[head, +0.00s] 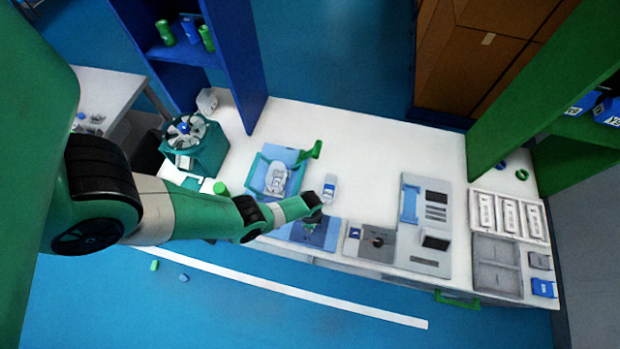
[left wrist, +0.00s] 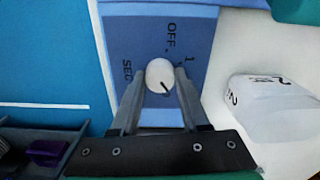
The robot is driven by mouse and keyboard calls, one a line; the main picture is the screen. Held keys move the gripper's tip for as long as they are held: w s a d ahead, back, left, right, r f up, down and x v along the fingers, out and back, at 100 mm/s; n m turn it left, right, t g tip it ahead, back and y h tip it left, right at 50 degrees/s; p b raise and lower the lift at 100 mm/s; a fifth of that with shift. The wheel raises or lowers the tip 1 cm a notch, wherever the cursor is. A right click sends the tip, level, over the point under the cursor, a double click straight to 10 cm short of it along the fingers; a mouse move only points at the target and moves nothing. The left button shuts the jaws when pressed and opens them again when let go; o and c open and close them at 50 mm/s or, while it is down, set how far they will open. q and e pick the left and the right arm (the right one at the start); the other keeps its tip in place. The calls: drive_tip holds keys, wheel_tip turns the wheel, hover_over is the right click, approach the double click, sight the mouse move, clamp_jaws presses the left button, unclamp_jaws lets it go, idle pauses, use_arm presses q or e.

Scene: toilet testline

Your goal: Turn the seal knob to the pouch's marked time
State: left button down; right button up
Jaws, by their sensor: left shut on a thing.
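The seal knob (left wrist: 160,74) is a round white knob on a blue panel (left wrist: 140,35) in the left wrist view. A short black mark on it points toward the bottom of the picture, slightly right. The panel reads OFF, 1 and SEC; other markings are hidden behind the fingers. My left gripper (left wrist: 160,80) is shut on the knob, one finger on each side; in the head view it is at the blue sealer (head: 310,235). A white pouch (left wrist: 270,108) with a printed 2 lies right of the panel; it also shows in the head view (head: 330,190). My right gripper is not in view.
A blue tray (head: 277,175) with a clear bag stands left on the white bench. A grey plate with a dark part (head: 375,243) and a grey device panel (head: 427,225) are to the right. The bench's back middle is clear.

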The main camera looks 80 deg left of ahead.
use_arm(q)
drive_tip(key=m, duration=0.4)
idle(0.5)
drive_tip(key=shift+c, duration=2)
unclamp_jaws()
